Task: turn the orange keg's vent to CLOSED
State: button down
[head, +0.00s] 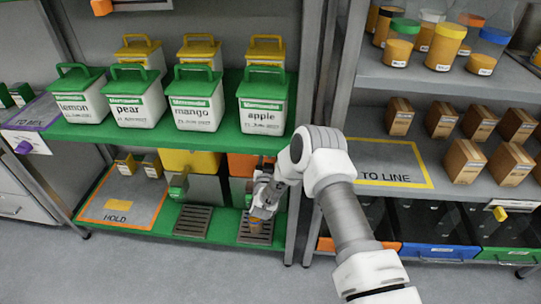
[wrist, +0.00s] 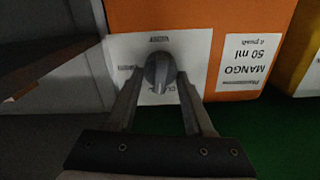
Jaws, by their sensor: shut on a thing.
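The orange keg (head: 240,165) stands on the lower green shelf in the head view, partly hidden by my arm. Its orange face (wrist: 200,14) fills the top of the wrist view, with an upside-down MANGO 50 ml label (wrist: 243,62). A grey vent knob (wrist: 160,70) sits on a white plate (wrist: 195,48) with small upside-down lettering, partly covered by knob and fingers. My gripper (wrist: 159,82) is shut on the knob, one finger on each side. In the head view my gripper (head: 262,205) is low in front of the keg. Which marking the knob points at is unclear.
A yellow keg (head: 190,160) stands left of the orange one. Dark drip grates (head: 193,221) lie in front. The green shelf (head: 215,148) with white tubs is above, and a grey upright (head: 305,215) stands to the right. The HOLD mat (head: 150,200) is at left.

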jog(key=shift+n, duration=0.9)
jog(key=shift+c, duration=1.4)
grip_release()
jog(key=shift+s, duration=0.15)
jog(key=s+p, duration=0.4)
jog(key=s, duration=1.3)
jog(key=shift+a, duration=0.35)
jog(key=shift+s, duration=0.1)
